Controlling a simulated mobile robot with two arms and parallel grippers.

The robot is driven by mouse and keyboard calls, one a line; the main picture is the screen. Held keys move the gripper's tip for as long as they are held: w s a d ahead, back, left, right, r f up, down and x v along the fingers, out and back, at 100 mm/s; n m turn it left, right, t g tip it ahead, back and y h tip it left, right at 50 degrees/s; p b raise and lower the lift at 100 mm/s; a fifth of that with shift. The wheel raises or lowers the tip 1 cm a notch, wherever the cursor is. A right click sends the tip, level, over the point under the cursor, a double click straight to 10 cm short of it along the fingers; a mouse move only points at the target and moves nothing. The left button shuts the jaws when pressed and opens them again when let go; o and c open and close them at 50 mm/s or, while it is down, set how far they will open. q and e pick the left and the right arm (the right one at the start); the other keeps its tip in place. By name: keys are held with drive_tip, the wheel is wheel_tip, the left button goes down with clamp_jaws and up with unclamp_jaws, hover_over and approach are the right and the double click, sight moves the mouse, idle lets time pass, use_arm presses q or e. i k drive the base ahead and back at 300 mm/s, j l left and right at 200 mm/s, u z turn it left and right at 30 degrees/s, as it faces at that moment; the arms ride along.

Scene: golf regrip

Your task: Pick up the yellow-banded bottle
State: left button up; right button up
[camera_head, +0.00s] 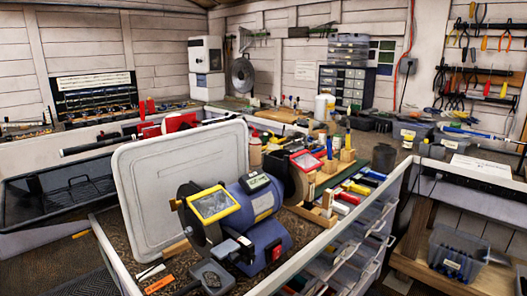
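No bottle with a clear yellow band can be made out at this size. A white bottle-like container (321,108) stands on the back bench near the middle, with a small green and yellow item (331,103) close against its right side. A pale bottle with a reddish cap (255,152) stands behind the blue bench grinder (262,215), partly hidden by it. Neither of my grippers shows in the head view.
A large white panel (150,190) stands upright left of the grinder. A dark tray (60,196) lies at left. A dark cup (384,157) and several coloured handles crowd the bench at right. A grey bin (458,255) sits low at right.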

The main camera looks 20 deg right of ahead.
sight(271, 147)
drive_tip(key=l+u, duration=0.1)
drive_tip(key=u, duration=0.25)
drive_tip(key=l+u, duration=0.1)
drive_tip(key=u, duration=0.25)
drive_tip(key=l+u, duration=0.1)
drive_tip(key=u, duration=0.3)
drive_tip(key=l+u, duration=0.2)
drive_tip(key=l, duration=0.2)
drive_tip(key=k+l+u, duration=0.15)
drive_tip(key=l, duration=0.25)
drive_tip(key=k+l+u, duration=0.2)
drive_tip(key=l, duration=0.15)
drive_tip(key=l+u, duration=0.2)
drive_tip(key=l, duration=0.2)
drive_tip(key=k+l+u, duration=0.15)
drive_tip(key=l, duration=0.2)
drive_tip(key=k+l+u, duration=0.2)
drive_tip(key=l, duration=0.1)
